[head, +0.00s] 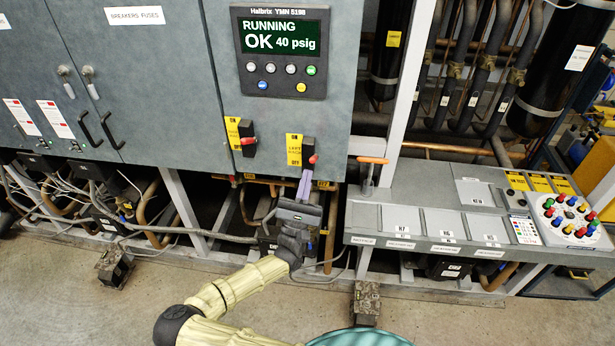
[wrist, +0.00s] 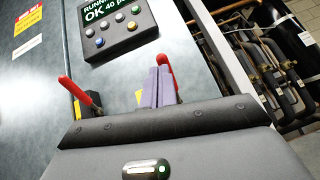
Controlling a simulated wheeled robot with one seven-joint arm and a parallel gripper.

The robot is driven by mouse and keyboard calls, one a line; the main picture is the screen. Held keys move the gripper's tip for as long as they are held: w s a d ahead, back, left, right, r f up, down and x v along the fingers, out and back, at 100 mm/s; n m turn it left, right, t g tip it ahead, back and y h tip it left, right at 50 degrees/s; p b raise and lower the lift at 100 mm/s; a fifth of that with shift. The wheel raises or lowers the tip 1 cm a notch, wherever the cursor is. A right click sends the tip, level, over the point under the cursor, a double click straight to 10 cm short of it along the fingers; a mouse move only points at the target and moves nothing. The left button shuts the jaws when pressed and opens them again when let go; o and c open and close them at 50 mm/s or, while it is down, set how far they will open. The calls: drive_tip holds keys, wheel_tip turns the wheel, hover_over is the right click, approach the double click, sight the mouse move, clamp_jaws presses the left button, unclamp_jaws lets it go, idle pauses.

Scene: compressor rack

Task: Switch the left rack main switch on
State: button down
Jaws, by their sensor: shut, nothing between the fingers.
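The left rack main switch is a black unit (head: 308,147) with a red handle (head: 313,159), beside a yellow label (head: 294,150) on the lower right of the grey cabinet. The label's words are small but seem to read "LEFT RACK". The handle's on or off position is unclear. My gripper (head: 306,176) is shut and empty, its purple fingers pointing up just below this handle. In the wrist view the fingers (wrist: 160,82) stand just left of the red handle (wrist: 168,76) and partly cover it and the switch body. Contact cannot be told.
A similar switch with a red handle (head: 248,141) sits to the left; that handle also shows in the wrist view (wrist: 80,92). A display panel (head: 283,50) reads "RUNNING OK 40 psig". An orange-topped lever (head: 372,160) and a sloping console (head: 460,215) stand to the right.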

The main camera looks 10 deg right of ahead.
drive_tip(key=b+v, duration=0.7)
drive_tip(key=v, duration=0.8)
drive_tip(key=shift+f, duration=0.35)
